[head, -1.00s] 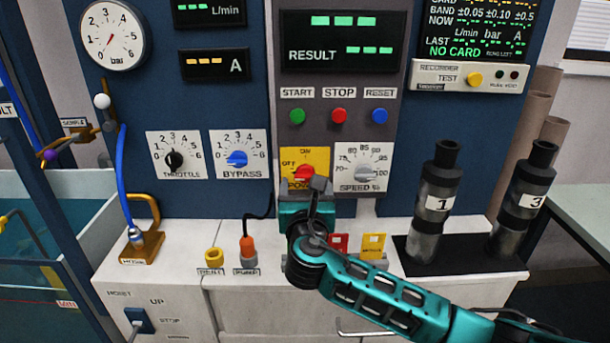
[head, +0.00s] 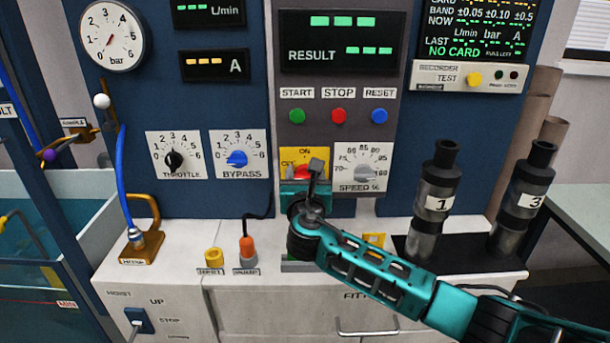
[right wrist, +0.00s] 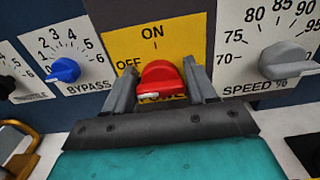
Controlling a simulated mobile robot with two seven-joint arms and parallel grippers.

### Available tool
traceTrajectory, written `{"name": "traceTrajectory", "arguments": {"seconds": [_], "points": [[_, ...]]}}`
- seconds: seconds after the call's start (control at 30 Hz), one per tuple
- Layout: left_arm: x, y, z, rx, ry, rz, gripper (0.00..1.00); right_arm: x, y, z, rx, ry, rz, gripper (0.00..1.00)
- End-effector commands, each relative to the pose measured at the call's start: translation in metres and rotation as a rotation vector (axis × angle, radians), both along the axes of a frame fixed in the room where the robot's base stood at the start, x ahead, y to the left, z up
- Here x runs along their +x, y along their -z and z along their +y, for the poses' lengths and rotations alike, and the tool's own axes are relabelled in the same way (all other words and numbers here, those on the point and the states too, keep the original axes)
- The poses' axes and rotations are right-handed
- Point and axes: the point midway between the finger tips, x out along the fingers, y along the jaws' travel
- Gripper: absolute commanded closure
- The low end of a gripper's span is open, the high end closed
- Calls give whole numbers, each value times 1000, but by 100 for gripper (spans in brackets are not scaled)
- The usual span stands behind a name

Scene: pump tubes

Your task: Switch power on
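The red power knob (right wrist: 160,78) sits on a yellow plate (right wrist: 115,42) marked ON at the top and OFF at the left. My right gripper (right wrist: 162,88) is open, with one finger on each side of the knob; small gaps show between knob and fingers. In the head view, my right gripper (head: 308,190) is in front of the lower part of the yellow plate (head: 318,156) and hides most of the knob (head: 301,172). The POWER label is mostly covered. My left gripper is not in view.
The speed dial (head: 368,174) is close on the right, and the bypass dial (head: 237,158) is on the left. Start (head: 297,116), stop (head: 338,116) and reset (head: 379,116) buttons are above. Black cylinders (head: 433,200) stand on the ledge at right.

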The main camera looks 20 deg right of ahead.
Motion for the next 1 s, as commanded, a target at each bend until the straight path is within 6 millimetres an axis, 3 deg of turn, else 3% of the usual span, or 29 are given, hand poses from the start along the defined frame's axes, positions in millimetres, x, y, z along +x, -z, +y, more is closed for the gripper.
{"name": "traceTrajectory", "arguments": {"seconds": [0.37,0.67,1.0], "points": [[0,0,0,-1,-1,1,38,0,-1,0,0,0,-1,79],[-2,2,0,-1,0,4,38,0,-1,0,43,1,-14,79],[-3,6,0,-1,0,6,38,0,-1,-1,262,0,-79,79]]}}
